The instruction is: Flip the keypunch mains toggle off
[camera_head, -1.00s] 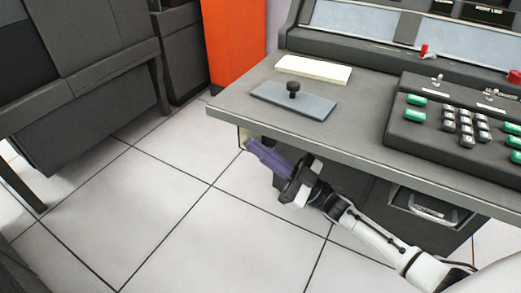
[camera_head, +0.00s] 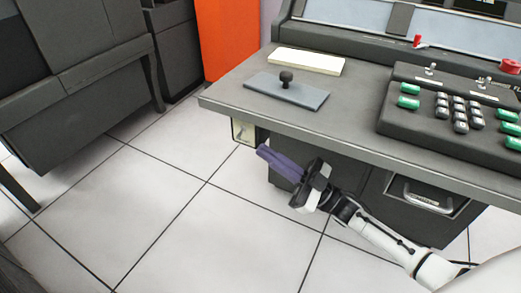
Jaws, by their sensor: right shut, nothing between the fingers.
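A small cream switch plate (camera_head: 243,132) sits under the left front edge of the grey keypunch desk (camera_head: 350,120). A small dark mark shows on it, perhaps the toggle, but it is too small to tell which way it is set. My right gripper (camera_head: 262,152) has purple fingers, shut and empty. In the picture its tips are just right of and below the plate, with a small gap between. My left gripper is not in view.
On the desk lie a blue-grey plate with a black knob (camera_head: 286,78), a cream block (camera_head: 306,62) and a dark key panel (camera_head: 460,105) with small toggles. A drawer handle (camera_head: 428,198) is below. Open tiled floor lies to the left.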

